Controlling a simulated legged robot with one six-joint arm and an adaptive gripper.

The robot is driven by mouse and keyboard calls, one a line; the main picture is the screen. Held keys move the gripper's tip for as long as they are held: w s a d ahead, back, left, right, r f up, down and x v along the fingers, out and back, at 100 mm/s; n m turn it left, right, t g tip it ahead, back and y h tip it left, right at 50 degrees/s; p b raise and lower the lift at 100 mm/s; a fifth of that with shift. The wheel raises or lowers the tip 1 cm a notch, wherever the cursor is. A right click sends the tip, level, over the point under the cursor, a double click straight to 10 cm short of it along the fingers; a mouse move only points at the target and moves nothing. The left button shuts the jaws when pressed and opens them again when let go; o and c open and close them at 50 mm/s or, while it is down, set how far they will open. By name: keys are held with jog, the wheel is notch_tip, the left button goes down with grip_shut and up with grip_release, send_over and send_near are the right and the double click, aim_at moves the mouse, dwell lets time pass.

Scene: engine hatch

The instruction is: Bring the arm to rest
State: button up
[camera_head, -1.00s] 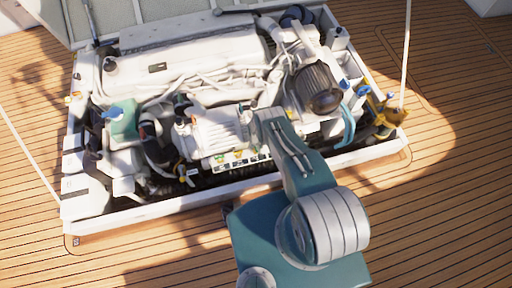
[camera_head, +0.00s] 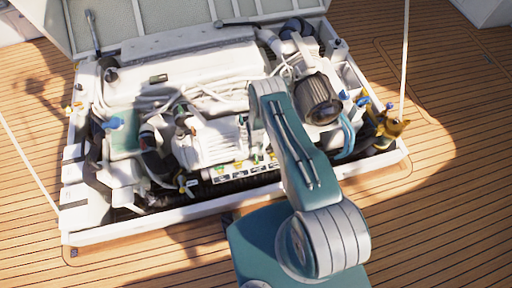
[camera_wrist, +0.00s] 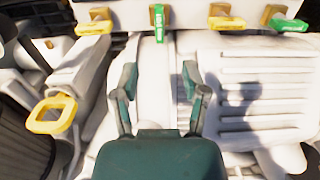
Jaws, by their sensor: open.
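My gripper (camera_wrist: 160,100) shows in the wrist view with its two teal fingers spread apart and nothing between them. It is over the white engine parts, above a pale vertical band beside a ribbed white cover (camera_wrist: 265,95). In the head view my arm reaches from the bottom over the front wall of the open engine hatch (camera_head: 190,212). The gripper itself is hidden there behind my arm. The white engine (camera_head: 190,75) fills the hatch.
Yellow handles (camera_wrist: 52,115) and a green handle (camera_wrist: 159,22) stick out near the fingers. A dark ribbed cylinder (camera_head: 318,98) is right of my arm. The hatch lid (camera_head: 180,12) stands open at the back. Wooden deck (camera_head: 440,190) at the right is clear.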

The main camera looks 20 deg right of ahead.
jog(key=shift+r, duration=0.65)
